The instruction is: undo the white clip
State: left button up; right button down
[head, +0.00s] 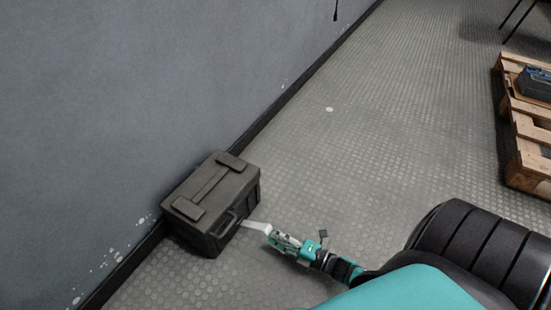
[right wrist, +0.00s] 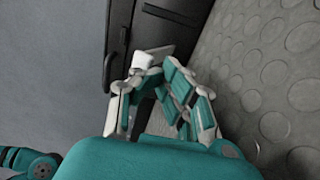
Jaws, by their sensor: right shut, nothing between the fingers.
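A dark grey case (head: 213,200) stands on the floor against the wall, with its handle side facing my right arm. The white clip (head: 255,225) shows as a pale strip sticking out from the case's near right side. My right gripper (head: 270,231) is at the strip's outer end. In the right wrist view the gripper (right wrist: 160,78) is shut with nothing between its fingers. A small white piece (right wrist: 143,60) shows just beyond the fingertips, close to the case (right wrist: 118,30); whether they touch is unclear. My left gripper is not in view.
The grey wall (head: 100,90) runs close behind the case. Textured floor (head: 330,170) is open to the right. A wooden pallet (head: 525,150) with a dark blue item (head: 537,83) on it lies at the far right.

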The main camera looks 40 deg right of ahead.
jog(key=shift+s+d, duration=0.1)
jog(key=shift+d, duration=0.05)
dwell(0.4)
jog(key=c, duration=1.4)
grip_release()
jog(key=shift+s, duration=0.15)
jog(key=v, duration=1.1)
jog(key=shift+s+d, duration=0.15)
jog(key=shift+s, duration=0.2)
